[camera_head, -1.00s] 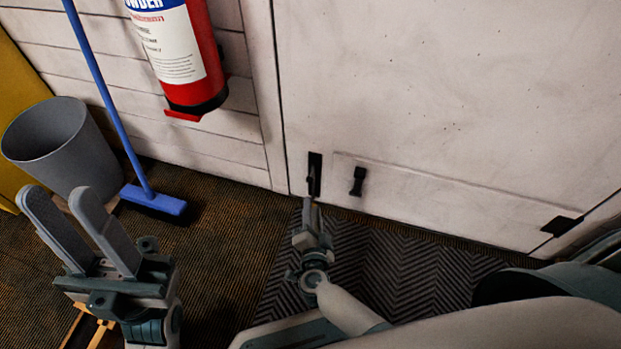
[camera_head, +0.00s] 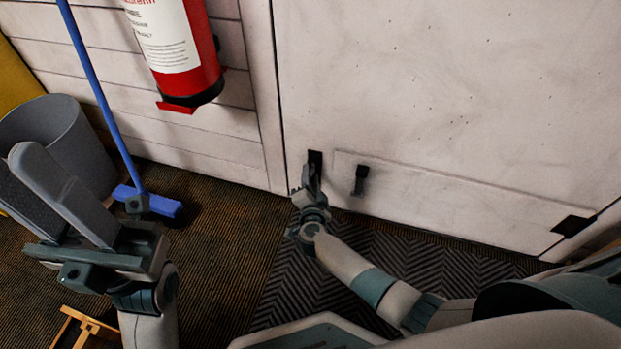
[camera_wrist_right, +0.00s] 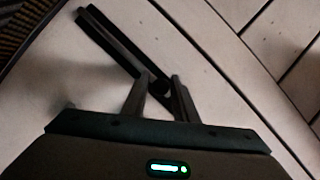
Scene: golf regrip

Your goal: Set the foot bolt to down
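The foot bolt (camera_head: 315,158) is a dark fitting low on the pale door, near its left edge. In the right wrist view it shows as a long black bar (camera_wrist_right: 112,45) running slantwise to a rounded dark part between my fingertips. My right gripper (camera_head: 310,172) is at the bolt and hides its lower part. In the right wrist view its fingers (camera_wrist_right: 160,82) stand a little apart, on either side of that part; whether they clamp it is unclear. My left gripper (camera_head: 30,172) is open and empty, at the left, away from the door.
A second small black fitting (camera_head: 360,180) is just right of the bolt, and a black bracket (camera_head: 573,225) is at the door's lower right. A patterned mat (camera_head: 400,262) lies before the door.

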